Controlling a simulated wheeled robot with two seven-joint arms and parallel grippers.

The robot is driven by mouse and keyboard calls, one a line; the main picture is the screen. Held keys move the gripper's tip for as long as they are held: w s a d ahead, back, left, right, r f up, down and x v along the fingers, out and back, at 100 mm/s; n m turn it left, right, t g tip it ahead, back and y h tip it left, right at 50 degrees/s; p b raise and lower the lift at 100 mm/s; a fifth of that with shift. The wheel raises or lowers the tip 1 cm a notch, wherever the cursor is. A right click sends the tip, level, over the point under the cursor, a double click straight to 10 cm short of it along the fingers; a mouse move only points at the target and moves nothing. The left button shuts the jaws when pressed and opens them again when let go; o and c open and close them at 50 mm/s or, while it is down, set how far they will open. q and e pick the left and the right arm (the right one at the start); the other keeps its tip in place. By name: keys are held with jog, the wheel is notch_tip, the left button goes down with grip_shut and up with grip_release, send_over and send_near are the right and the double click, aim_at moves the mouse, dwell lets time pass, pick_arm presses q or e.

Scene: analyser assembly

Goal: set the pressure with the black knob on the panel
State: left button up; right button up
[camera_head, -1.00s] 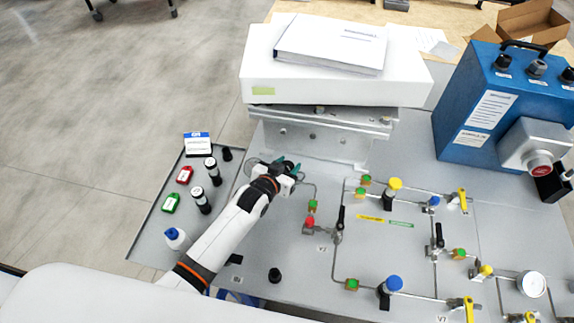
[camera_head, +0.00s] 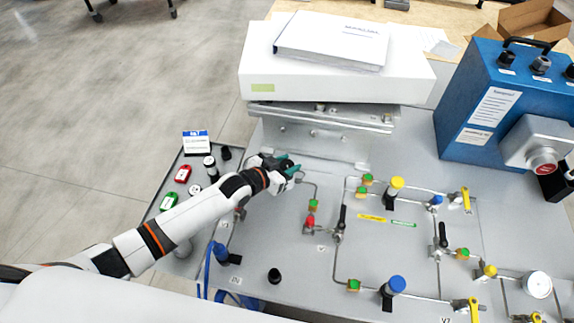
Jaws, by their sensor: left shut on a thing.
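My left gripper (camera_head: 289,167), with teal fingertips, is at the upper left of the panel (camera_head: 300,255), below the metal bracket. It is shut on a dark, round part that looks like the black knob (camera_head: 287,161); the fingers and wrist hide most of it. A thin tube runs from there to a green fitting (camera_head: 314,204) and a red one (camera_head: 310,220). Another short black knob (camera_head: 274,275) stands upright near the panel's front edge, apart from the gripper. My right gripper is not in view.
A white box (camera_head: 335,85) with a binder (camera_head: 331,42) sits on the bracket behind the gripper. A side tray (camera_head: 165,232) with bottles and tags lies under my left arm. Valves and a gauge (camera_head: 537,284) fill the right side. A blue case (camera_head: 490,115) stands at the right.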

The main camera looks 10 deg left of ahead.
pick_arm(q)
jog(key=shift+r, duration=0.15)
jog(key=o, duration=1)
jog(key=b+v, duration=0.1)
jog(key=v, duration=1.1)
jog(key=shift+d, duration=0.1)
